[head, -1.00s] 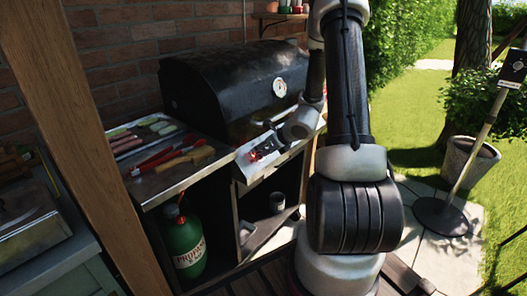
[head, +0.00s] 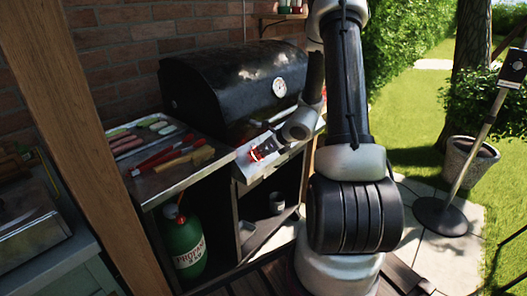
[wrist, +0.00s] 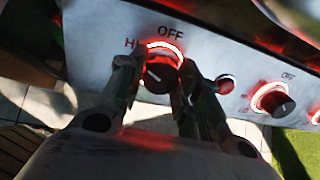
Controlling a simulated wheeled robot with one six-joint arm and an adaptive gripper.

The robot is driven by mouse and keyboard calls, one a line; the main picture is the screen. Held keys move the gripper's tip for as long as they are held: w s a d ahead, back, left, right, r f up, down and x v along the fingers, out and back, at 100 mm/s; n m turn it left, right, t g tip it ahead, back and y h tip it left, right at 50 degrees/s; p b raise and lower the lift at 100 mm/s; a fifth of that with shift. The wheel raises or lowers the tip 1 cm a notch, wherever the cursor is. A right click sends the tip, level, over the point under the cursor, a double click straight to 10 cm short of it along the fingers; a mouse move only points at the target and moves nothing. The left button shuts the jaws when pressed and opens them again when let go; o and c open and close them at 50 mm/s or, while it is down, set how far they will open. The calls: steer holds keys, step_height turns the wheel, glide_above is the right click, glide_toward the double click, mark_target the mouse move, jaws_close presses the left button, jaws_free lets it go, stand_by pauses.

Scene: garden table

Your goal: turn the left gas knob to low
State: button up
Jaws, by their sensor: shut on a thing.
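The left gas knob (wrist: 163,76) is dark, with a red lit ring around it, on the grill's pale metal front panel (wrist: 95,45). OFF is printed above it and HI at its upper left; LO is not readable. A pale mark shows on the left of the knob's face. My gripper (wrist: 160,82) has one finger on each side of the knob and is shut on it. In the head view my gripper (head: 268,147) is at the panel, and its fingers partly hide the red glow.
The black grill lid (head: 235,80) is closed. A side shelf (head: 160,185) holds tongs and food. A green propane tank (head: 183,245) stands below.

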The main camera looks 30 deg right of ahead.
steer(key=n, duration=0.3)
steer(key=shift+n, duration=0.4)
steer(key=n, duration=0.3)
steer(key=shift+n, duration=0.4)
steer(key=n, duration=0.6)
steer(key=shift+s+n+t+y, duration=0.1)
steer(key=shift+n+t+y, duration=0.2)
steer(key=shift+y, duration=0.1)
steer(key=shift+f, duration=0.1)
steer(key=o, duration=1)
steer(key=shift+o, duration=0.2)
steer(key=v, duration=1.2)
steer(key=shift+d, duration=0.1)
